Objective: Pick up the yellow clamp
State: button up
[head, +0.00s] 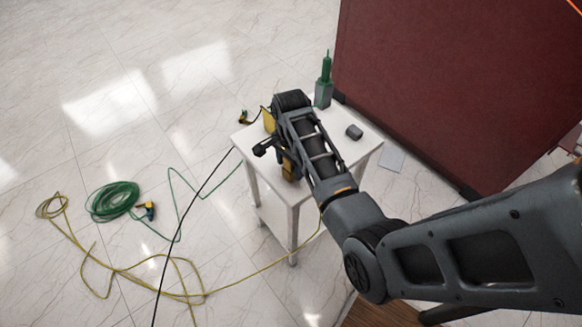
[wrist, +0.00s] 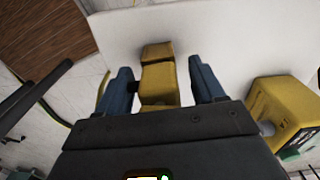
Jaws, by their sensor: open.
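The yellow clamp (wrist: 158,80) lies on the white table between the two blue fingers of my gripper (wrist: 163,88) in the wrist view. The fingers are open, one on each side of it, with a visible gap at least on the right. The clamp's near end is hidden behind the gripper body. In the head view a yellow part (head: 291,172) shows under my arm at the table's front edge; my arm covers most of that spot.
A yellow box-shaped device (wrist: 283,112) stands right of the gripper in the wrist view. The white table (head: 338,160) also holds a green tool (head: 324,82) and a grey cylinder (head: 354,131). A dark red panel (head: 450,90) stands behind. Green (head: 112,201) and yellow cables lie on the floor.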

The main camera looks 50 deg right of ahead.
jog(key=shift+c, duration=0.4)
jog(key=c, duration=1)
jog(key=shift+r, duration=0.1)
jog(key=shift+r, duration=0.45)
jog(key=r, duration=0.2)
jog(key=d+r, duration=0.1)
jog(key=shift+s+d+r+b, duration=0.1)
jog(key=shift+s+r+b, duration=0.1)
jog(key=shift+r+b, duration=0.15)
jog(key=s+d+r+p, duration=0.1)
jog(key=d+r, duration=0.2)
jog(key=r, duration=0.1)
jog(key=s+d+r+p, duration=0.1)
jog(key=s+d+r, duration=0.1)
jog(key=d+r, duration=0.1)
jog(key=s+d+r+p, duration=0.1)
jog(key=d+r, duration=0.2)
jog(key=r, duration=0.2)
jog(key=shift+s+d+r, duration=0.2)
jog(key=shift+s+r, duration=0.05)
jog(key=shift+r, duration=0.15)
